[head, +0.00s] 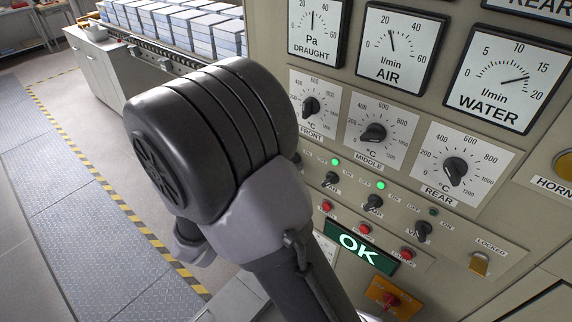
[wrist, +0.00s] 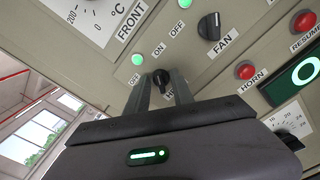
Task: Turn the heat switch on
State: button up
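The heat switch (wrist: 160,88) is a small black rotary knob on the beige panel, its label partly hidden. The green lamp (wrist: 138,59) beside it is lit. I cannot tell exactly which way the knob points. In the wrist view, the two grey fingers of my gripper (wrist: 160,82) stand one on each side of the knob, close against it, and appear shut on it. In the head view my dark arm covers the heat switch and the fingers.
Right of the heat switch are the fan switch (wrist: 209,27), a red horn button (wrist: 245,70) and the green OK display (head: 362,247). The front dial (head: 311,107) is just above. A yellow-black floor line (head: 130,195) and open floor lie left.

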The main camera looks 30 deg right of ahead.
jog(key=p+v, duration=0.2)
jog(key=v, duration=1.5)
jog(key=shift+a, duration=0.2)
jog(key=shift+s, duration=0.1)
